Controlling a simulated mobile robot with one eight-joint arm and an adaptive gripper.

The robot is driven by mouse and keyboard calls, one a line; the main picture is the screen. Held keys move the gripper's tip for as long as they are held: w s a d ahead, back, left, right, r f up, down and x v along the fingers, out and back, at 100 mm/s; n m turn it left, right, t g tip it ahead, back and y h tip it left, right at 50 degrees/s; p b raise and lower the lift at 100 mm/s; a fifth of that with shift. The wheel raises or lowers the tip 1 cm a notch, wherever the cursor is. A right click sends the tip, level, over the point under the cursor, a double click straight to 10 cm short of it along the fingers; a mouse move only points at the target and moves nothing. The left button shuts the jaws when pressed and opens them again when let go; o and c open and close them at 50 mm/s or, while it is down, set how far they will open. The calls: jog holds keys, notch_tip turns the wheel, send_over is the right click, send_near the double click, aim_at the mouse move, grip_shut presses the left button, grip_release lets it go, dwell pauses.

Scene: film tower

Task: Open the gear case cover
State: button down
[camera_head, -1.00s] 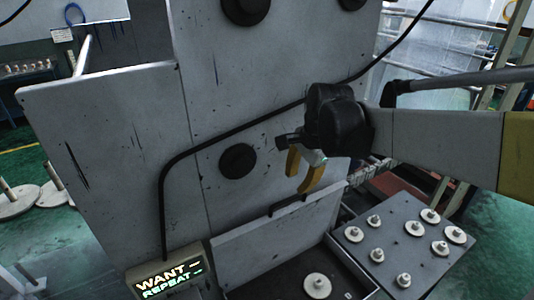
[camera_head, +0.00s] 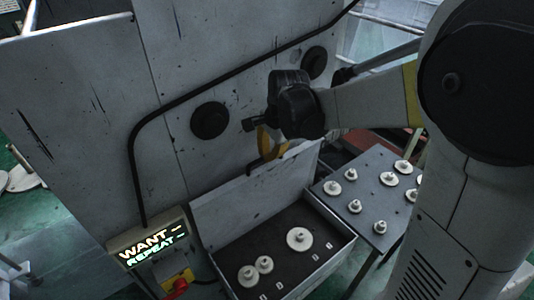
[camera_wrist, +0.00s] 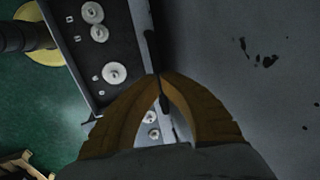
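The gear case (camera_head: 322,272) is a grey, dark-floored box below the tall panel. Its cover (camera_head: 225,205) is a flat grey plate standing up along the case's back side, so the inside shows. A black handle (camera_head: 252,168) sits at the cover's upper edge. My gripper (camera_head: 268,157) is at this handle, its orange fingers coming together there. In the wrist view the fingertips (camera_wrist: 158,76) meet around the dark handle bar (camera_wrist: 164,103), beside the cover, seen nearly edge-on. The fingers partly hide the handle. White gears, one of them large (camera_head: 299,239), lie in the case.
A grey side table (camera_head: 358,165) with several white gears stands right of the case. A lit sign (camera_head: 150,250) reading WANT and REPEAT and a red switch (camera_head: 177,287) are at the left. The tall panel (camera_head: 190,60) with round black knobs rises close behind my gripper.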

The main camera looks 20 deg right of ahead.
jog(key=c, duration=2.1)
grip_release()
jog(key=s+d, duration=0.1)
jog(key=s, duration=0.1)
jog(key=s+f+t+b, duration=0.1)
jog(key=s, duration=0.2)
jog(key=s+d+f+t, duration=0.1)
jog(key=s, duration=0.2)
jog(key=shift+d+f+y, duration=0.1)
jog(key=shift+d+y, duration=0.25)
jog(key=shift+y, duration=0.05)
jog(key=shift+c, duration=0.2)
jog(key=o, duration=0.6)
jog(key=shift+c, duration=0.2)
jog(key=shift+o, duration=0.4)
jog(key=shift+w+a, duration=0.1)
jog(key=shift+w, duration=0.2)
jog(key=shift+s, duration=0.1)
